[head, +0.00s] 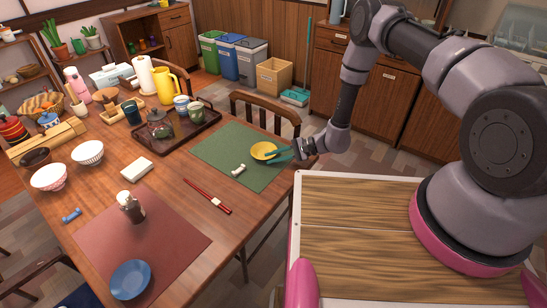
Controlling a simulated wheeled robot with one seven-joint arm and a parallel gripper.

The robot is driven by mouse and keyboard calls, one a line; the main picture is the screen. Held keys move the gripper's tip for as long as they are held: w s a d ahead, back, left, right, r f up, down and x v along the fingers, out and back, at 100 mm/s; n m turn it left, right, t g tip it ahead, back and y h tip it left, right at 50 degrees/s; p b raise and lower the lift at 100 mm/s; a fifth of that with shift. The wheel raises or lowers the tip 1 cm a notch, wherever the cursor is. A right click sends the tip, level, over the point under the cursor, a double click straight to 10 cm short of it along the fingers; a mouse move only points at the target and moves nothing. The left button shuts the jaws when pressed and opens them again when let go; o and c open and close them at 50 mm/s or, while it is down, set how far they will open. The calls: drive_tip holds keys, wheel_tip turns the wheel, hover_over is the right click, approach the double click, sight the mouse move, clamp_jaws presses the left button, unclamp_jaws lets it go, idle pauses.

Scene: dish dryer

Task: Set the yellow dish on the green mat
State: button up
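The yellow dish (260,149) is over the right part of the green mat (220,150) in the head view. It looks close to level, but I cannot tell whether it rests on the mat or hangs just above it. My gripper (272,155) reaches in from the right, with its two teal fingers at the dish's right rim. The fingers cover part of that rim. Whether they are closed on it or slightly apart is too small to tell.
A white chopstick rest (239,169) lies on the mat, left of and nearer than the dish. Red chopsticks (206,195) lie beside the mat. A dark tray (170,135) with a teapot and cups stands to the left. A chair back (262,112) rises behind the mat.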

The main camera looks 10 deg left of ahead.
drive_tip(key=shift+r, duration=0.1)
drive_tip(key=v, duration=1.2)
drive_tip(key=w+d+r+n+h, duration=0.1)
drive_tip(key=d+r+n+h, duration=0.15)
drive_tip(key=r, duration=1.35)
drive_tip(key=d+r+n+h, duration=0.2)
drive_tip(key=d+r, duration=0.2)
drive_tip(key=r, duration=1.1)
drive_tip(key=s+d+r+t+h, duration=0.3)
drive_tip(key=s+d+r, duration=0.4)
drive_tip(key=r, duration=0.5)
drive_tip(key=s+d+r+t+h, duration=0.4)
drive_tip(key=s+d+r, duration=0.3)
drive_tip(key=s+r, duration=0.5)
drive_tip(key=shift+d+m+t, duration=0.2)
drive_tip(key=shift+m+t, duration=0.25)
drive_tip(key=shift+t, duration=0.35)
drive_tip(key=shift+s, duration=0.1)
